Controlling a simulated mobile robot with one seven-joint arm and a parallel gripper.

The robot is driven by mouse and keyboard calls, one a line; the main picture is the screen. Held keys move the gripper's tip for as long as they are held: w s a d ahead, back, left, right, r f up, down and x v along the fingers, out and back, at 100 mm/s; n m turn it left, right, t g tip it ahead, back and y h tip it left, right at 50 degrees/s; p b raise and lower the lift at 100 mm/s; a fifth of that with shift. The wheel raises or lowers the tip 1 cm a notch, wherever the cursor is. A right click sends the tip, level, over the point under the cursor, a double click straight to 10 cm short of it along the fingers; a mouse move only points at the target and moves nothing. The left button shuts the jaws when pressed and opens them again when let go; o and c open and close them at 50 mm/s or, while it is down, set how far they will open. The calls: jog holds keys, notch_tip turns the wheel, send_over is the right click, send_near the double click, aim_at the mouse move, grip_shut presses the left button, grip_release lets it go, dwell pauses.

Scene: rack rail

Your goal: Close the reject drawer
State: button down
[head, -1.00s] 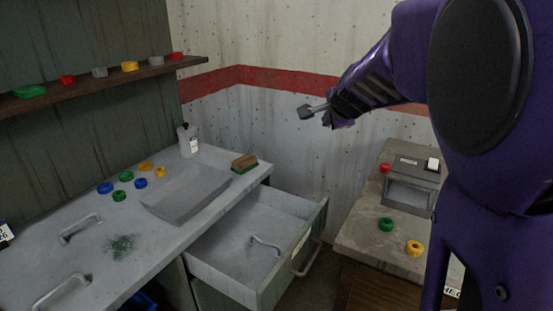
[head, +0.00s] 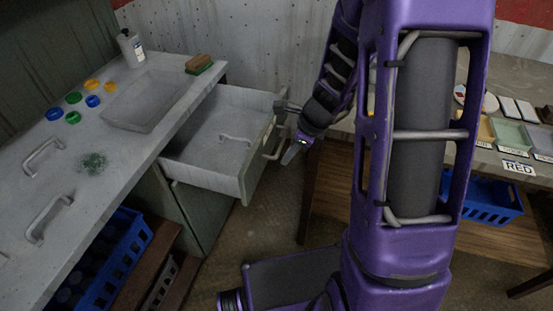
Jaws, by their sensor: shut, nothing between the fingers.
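The reject drawer (head: 213,181) stands pulled out from under the grey worktop, at the centre left of the head view. Its front panel (head: 258,160) faces right and carries a bar handle (head: 276,139). A second loose handle (head: 235,139) lies inside it; otherwise the drawer looks empty. My gripper (head: 282,105) is at the far end of the drawer front, on its outer side. It is shut with nothing in it, and partly hidden by my wrist. I cannot tell whether it touches the panel.
The worktop (head: 50,225) holds a grey tray (head: 142,118), several coloured rings, a bottle (head: 131,48) and a brush (head: 199,64). A blue crate (head: 115,262) is below it. Another bench stands right, with a blue basket (head: 480,203) below. Open floor lies before the drawer.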

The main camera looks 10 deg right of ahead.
jog(key=w+a+f+b, duration=0.2)
jog(key=w+a+f, duration=0.1)
jog(key=a+f, duration=0.3)
jog(key=shift+w+f, duration=0.35)
jog(key=shift+f, duration=0.6)
jog(key=shift+a, duration=0.1)
